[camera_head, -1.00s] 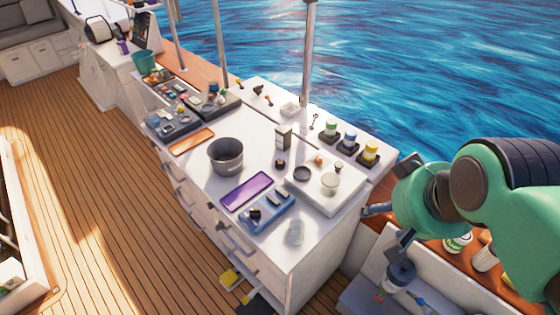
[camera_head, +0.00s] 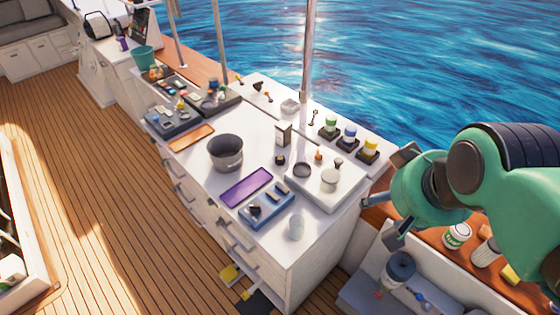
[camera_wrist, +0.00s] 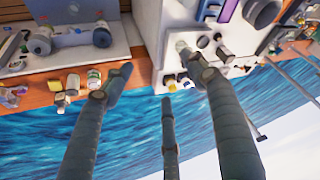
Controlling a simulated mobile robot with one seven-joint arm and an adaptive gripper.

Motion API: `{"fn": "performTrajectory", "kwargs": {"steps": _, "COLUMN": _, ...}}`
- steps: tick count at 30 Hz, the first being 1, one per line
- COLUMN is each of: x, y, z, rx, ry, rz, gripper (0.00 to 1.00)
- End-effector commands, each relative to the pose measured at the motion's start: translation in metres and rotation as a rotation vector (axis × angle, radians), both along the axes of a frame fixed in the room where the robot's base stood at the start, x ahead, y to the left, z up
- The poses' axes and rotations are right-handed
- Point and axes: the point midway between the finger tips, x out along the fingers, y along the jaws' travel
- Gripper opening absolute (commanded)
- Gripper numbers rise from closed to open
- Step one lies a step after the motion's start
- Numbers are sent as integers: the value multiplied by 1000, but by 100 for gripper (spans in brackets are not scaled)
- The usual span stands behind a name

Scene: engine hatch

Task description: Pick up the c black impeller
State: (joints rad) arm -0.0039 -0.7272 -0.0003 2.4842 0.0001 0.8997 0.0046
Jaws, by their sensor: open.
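Two small black items could be the black impeller, and I cannot tell which. One dark piece (camera_head: 255,210) lies in the left part of the blue tray (camera_head: 266,222), near the counter's front end. A dark round piece (camera_head: 280,159) stands beside the small upright box. My gripper (camera_head: 376,200) is open and empty at the right, beyond the counter's right end and apart from everything on it. In the wrist view my gripper (camera_wrist: 158,66) shows its fingers spread, with nothing between them. The impeller cannot be made out in the wrist view.
A grey pot (camera_head: 225,153), purple tray (camera_head: 246,187), upright box (camera_head: 283,133) and clear jar (camera_head: 296,227) stand on the white counter. A raised white board (camera_head: 318,196) carries round parts. Colored jars (camera_head: 349,135) line the back ledge. A metal post (camera_head: 308,60) rises behind.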

Motion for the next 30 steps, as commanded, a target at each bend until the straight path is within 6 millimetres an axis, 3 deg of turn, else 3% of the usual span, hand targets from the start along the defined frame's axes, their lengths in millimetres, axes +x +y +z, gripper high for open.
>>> {"fn": "performTrajectory", "kwargs": {"steps": 8, "x": 40, "y": 6, "z": 19, "rx": 8, "ry": 38, "rz": 1, "gripper": 58}}
{"fn": "performTrajectory", "kwargs": {"steps": 16, "x": 95, "y": 17, "z": 36, "rx": 18, "ry": 84, "rz": 0, "gripper": 58}}
{"fn": "performTrajectory", "kwargs": {"steps": 30, "x": 198, "y": 43, "z": 40, "rx": 30, "ry": 166, "rz": -5, "gripper": 58}}
